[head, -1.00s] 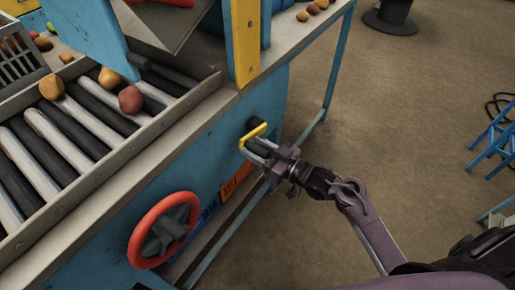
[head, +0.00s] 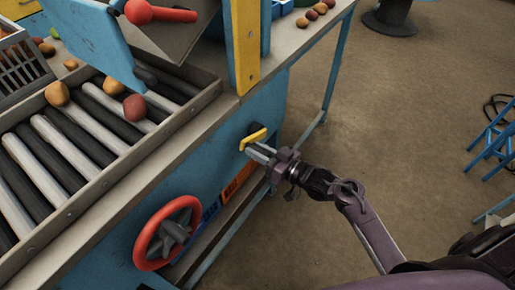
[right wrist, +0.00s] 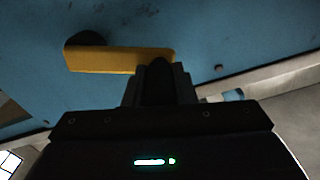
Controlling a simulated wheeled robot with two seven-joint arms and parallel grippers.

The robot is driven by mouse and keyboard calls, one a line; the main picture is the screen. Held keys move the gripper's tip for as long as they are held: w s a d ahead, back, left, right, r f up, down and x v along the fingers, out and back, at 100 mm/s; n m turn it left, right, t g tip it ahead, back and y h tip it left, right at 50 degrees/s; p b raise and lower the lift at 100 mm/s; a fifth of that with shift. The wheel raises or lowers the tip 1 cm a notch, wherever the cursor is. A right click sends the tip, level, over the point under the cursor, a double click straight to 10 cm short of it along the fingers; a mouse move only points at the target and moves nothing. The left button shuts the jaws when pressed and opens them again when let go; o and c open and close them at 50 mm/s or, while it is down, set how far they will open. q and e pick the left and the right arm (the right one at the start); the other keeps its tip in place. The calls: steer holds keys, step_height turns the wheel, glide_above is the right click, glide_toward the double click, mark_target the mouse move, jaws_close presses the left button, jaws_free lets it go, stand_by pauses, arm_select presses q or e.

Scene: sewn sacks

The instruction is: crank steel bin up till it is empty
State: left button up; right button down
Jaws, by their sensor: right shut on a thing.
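A yellow crank handle (head: 254,139) sticks out from the blue side panel of the machine. My right gripper (head: 259,148) is shut on the yellow handle, coming from the lower right. In the right wrist view the handle (right wrist: 115,59) lies across in front of the fingers (right wrist: 160,75), with its dark hub at its left end. My left gripper is not in view.
A red handwheel (head: 167,233) sits lower left on the same panel. A roller bed (head: 70,150) carries several fruits. A red-knobbed lever (head: 160,13) is at the top. Blue stools (head: 495,135) stand at the right. The floor between is clear.

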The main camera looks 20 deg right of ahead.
steer(key=r+m+p, duration=0.1)
steer(key=w+d+r+p, duration=0.1)
steer(key=p, duration=0.1)
steer(key=r+m+p, duration=0.1)
steer(key=shift+w+d+r+m, duration=0.15)
steer(key=shift+w+d+m, duration=0.15)
steer(key=shift+d, duration=0.1)
steer(key=c, duration=1.2)
jaws_free()
steer(key=shift+c, duration=0.2)
steer(key=shift+o, duration=0.3)
steer(key=shift+s, duration=0.1)
steer(key=shift+s, duration=0.1)
